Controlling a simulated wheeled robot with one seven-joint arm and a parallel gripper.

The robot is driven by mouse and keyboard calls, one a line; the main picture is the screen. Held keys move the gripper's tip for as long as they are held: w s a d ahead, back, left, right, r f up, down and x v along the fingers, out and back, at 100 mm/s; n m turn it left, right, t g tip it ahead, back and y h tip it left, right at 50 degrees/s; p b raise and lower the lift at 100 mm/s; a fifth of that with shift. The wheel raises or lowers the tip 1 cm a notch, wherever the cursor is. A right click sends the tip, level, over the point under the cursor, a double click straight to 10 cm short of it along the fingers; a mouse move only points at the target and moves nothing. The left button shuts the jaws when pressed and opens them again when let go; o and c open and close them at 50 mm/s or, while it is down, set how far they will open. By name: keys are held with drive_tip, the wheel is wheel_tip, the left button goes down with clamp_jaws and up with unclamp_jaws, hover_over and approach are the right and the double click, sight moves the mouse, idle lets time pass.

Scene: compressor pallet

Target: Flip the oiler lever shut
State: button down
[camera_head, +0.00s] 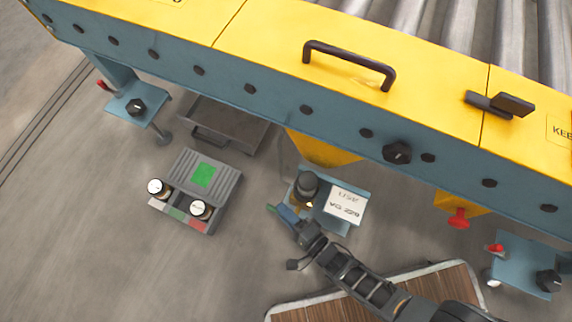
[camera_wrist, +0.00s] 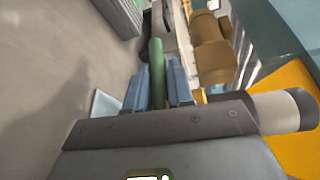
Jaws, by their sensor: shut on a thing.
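The oiler (camera_head: 306,187) is a dark cylinder with a brass lower part, on a small blue bracket (camera_head: 334,222) below the conveyor frame. Its brass-coloured body also shows in the wrist view (camera_wrist: 213,58), right of the fingers. A green lever (camera_wrist: 157,72) stands between my blue fingertips; its green end also shows in the head view (camera_head: 272,209). My gripper (camera_head: 287,214) is shut on this lever, just left of and below the oiler. Where the lever joins the oiler is hidden, and I cannot tell its exact angle.
A white tag (camera_head: 346,204) is right of the oiler. A grey case (camera_head: 223,182) with two round gauges stands left, beside a dark tray (camera_head: 235,127). The yellow-and-blue conveyor frame (camera_head: 260,45) runs above. A wooden-topped platform (camera_head: 325,309) lies below. Floor on the left is open.

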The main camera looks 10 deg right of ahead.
drive_tip(key=shift+w+d+t, duration=0.1)
drive_tip(key=shift+w+t, duration=0.05)
drive_tip(key=shift+t, duration=0.25)
idle(0.5)
drive_tip(key=c, duration=1.1)
unclamp_jaws()
